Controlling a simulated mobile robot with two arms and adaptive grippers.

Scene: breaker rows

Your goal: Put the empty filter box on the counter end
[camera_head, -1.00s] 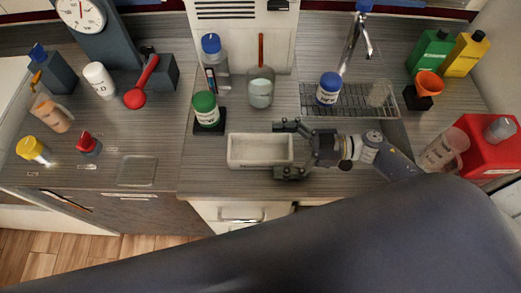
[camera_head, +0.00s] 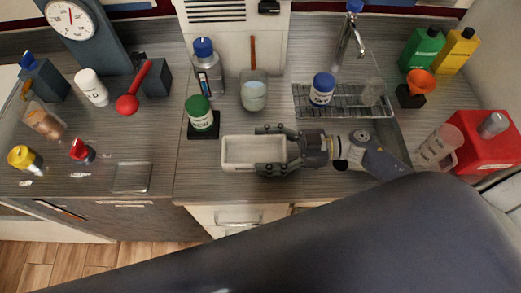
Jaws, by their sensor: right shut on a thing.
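The filter box, a white open-topped rectangular box (camera_head: 253,139), stands on the counter (camera_head: 215,180) near its front edge, and its inside looks empty. My right gripper (camera_head: 270,150) comes in from the right with its two fingers along the far and near sides of the box's right part. It is shut on the box. I cannot tell whether the box is lifted slightly off the counter. My left gripper is not in view.
A green-lidded jar (camera_head: 201,115) on a black pad and a glass beaker (camera_head: 254,93) stand behind the box. A wire rack (camera_head: 345,101) lies behind my right arm. A flat silver plate (camera_head: 132,177) lies on the counter to the left. A red container (camera_head: 487,148) stands at right.

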